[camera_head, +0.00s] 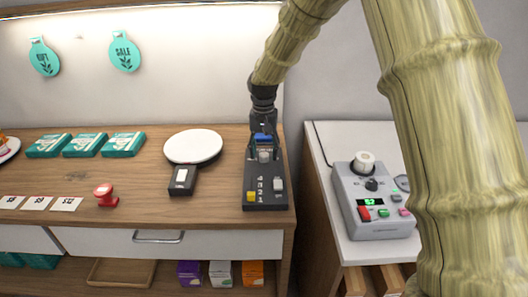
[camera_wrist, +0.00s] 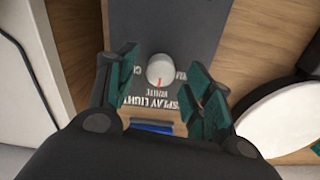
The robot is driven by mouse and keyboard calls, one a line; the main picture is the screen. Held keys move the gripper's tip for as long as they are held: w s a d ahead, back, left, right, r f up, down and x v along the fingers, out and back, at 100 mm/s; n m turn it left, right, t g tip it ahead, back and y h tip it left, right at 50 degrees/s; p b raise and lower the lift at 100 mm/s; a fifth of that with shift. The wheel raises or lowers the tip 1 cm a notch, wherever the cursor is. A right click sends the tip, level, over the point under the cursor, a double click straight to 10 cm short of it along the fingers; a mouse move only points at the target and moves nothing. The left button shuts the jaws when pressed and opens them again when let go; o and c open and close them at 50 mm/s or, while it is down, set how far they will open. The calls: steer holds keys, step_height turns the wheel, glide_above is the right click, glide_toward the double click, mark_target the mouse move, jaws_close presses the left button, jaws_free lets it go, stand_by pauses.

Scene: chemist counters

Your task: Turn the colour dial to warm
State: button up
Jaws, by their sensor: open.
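The colour dial (camera_wrist: 161,70) is a round pale knob with a small red mark on its lower edge in the wrist view. It sits on the dark "DISPLAY LIGHT" panel (camera_wrist: 190,25). Lettering beside the knob is partly hidden by my fingers; a piece starting "WA" shows at its right. My gripper (camera_wrist: 163,74) is open, with one green-padded finger on either side of the dial and gaps between. In the head view my gripper (camera_head: 263,146) reaches down over the far end of the panel (camera_head: 265,196), and the dial shows between its fingers.
The panel's near end has a yellow button (camera_head: 251,197) and a pale switch (camera_head: 278,184). A round white plate (camera_head: 193,146) and a black device (camera_head: 183,179) lie to its left. A grey machine (camera_head: 374,204) stands on the right counter, across a gap.

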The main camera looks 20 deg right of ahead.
steer(key=shift+w+f, duration=0.2)
steer(key=shift+f, duration=0.6)
steer(key=shift+s+r, duration=0.15)
steer(key=c, duration=1)
